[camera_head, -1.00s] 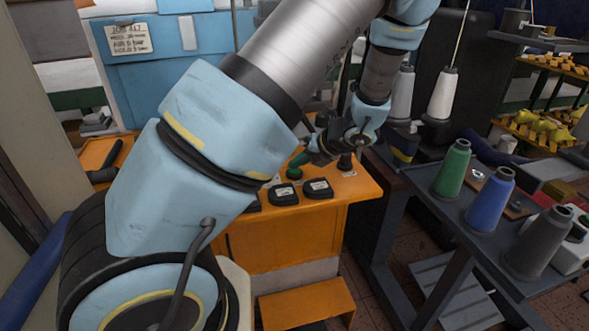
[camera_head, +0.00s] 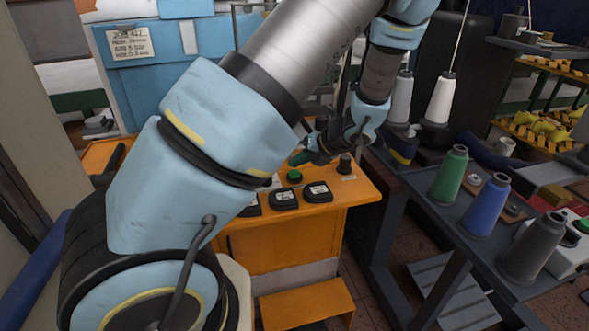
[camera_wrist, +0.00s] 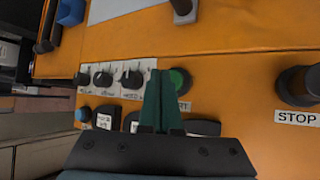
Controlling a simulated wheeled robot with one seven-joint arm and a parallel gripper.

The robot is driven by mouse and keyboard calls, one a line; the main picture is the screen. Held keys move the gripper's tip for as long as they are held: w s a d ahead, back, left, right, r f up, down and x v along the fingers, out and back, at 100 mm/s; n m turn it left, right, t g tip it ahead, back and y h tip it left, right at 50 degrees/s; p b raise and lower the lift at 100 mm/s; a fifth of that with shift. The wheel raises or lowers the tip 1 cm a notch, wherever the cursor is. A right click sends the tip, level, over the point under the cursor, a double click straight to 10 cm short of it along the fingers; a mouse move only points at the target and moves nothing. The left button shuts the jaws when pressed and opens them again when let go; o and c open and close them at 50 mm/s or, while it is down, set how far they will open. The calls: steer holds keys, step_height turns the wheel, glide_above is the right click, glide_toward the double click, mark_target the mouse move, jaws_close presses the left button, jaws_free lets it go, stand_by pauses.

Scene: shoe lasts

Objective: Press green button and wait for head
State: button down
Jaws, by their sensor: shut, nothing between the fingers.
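The green button (camera_head: 294,175) is round and sits in a dark ring on the orange console (camera_head: 355,190). In the wrist view the green button (camera_wrist: 180,80) lies just right of my fingertips, its left edge partly covered. My gripper (camera_head: 298,159) is shut and empty, its green fingers close above the button in the head view. The shut fingers also show in the wrist view (camera_wrist: 158,78). A small gap seems to lie between tips and button, but I cannot be sure. I cannot identify the head.
A dark STOP button (camera_wrist: 300,85) stands to the right on the console. Several black knobs (camera_wrist: 103,79) line a white plate at left. Black pads (camera_head: 284,198) lie along the console's front. A dark table (camera_head: 440,200) with thread cones stands at right.

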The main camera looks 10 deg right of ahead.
mark_target(297, 174)
step_height(297, 174, up, 5)
steer(key=p, duration=0.5)
steer(key=shift+r, duration=0.1)
stand_by(0.5)
